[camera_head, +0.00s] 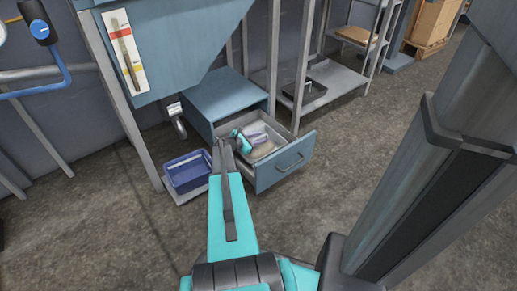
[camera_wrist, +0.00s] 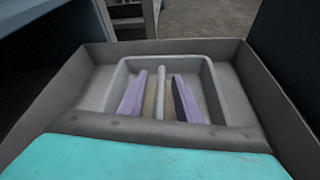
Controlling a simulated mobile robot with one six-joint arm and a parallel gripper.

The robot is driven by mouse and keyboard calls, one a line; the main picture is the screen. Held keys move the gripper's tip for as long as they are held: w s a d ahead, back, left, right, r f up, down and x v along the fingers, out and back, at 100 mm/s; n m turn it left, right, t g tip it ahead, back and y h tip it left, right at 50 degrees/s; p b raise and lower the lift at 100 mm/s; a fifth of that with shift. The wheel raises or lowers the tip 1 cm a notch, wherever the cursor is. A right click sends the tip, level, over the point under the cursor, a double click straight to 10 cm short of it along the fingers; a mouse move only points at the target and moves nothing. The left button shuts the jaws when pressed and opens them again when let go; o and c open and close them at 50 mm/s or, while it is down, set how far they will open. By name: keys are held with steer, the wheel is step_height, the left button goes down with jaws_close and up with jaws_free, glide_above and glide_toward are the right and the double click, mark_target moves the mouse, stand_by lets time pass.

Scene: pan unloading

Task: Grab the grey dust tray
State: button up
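The grey dust tray (camera_wrist: 222,92) lies in an open drawer, with brown dust on its floor. A light grey bar (camera_wrist: 160,90) runs lengthwise along its middle. My gripper (camera_wrist: 160,100) points into the tray, with one purple finger on each side of the bar. The fingers look open, with brown floor showing between each finger and the bar. In the head view, my gripper (camera_head: 256,134) is over the open drawer, and the arm hides part of the tray. The fingertips' exact depth is hard to tell.
The drawer (camera_head: 285,164) sticks out of a blue cabinet (camera_head: 222,97), with its walls close around the tray. A blue bin (camera_head: 187,173) stands left of it. A shelf (camera_head: 335,82) with a dark tray stands behind. Open floor lies in front.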

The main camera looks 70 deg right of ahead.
steer(key=shift+c, duration=0.4)
jaws_close()
steer(key=shift+r, duration=0.1)
stand_by(1.1)
